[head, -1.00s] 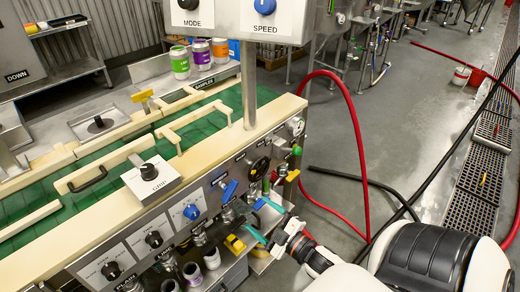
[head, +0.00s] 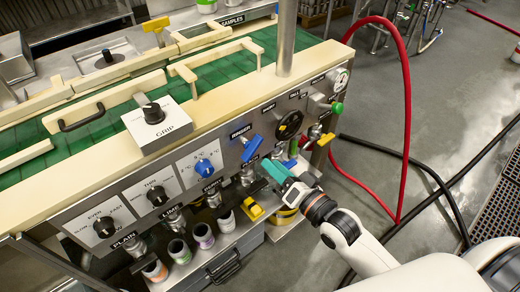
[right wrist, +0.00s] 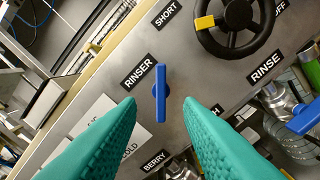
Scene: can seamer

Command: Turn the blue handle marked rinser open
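The blue rinser handle (head: 251,147) is on the sloping front panel, beside the RINSER label (head: 240,131). In the right wrist view the handle (right wrist: 160,94) is a narrow blue bar, upright in the picture, on a round metal base. My right gripper (head: 272,171) has teal fingers and is just below and right of the handle in the head view. In the right wrist view the right gripper (right wrist: 160,104) is open, with one fingertip on each side of the handle and gaps between. I see no contact. My left gripper is not in view.
A black handwheel (right wrist: 236,25) with a yellow tab is close by on the panel. A second blue handle (right wrist: 306,118) is by the RINSE label (right wrist: 265,67). Knobs (head: 202,167) line the panel to the left. A red hose (head: 406,120) stands behind my right arm.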

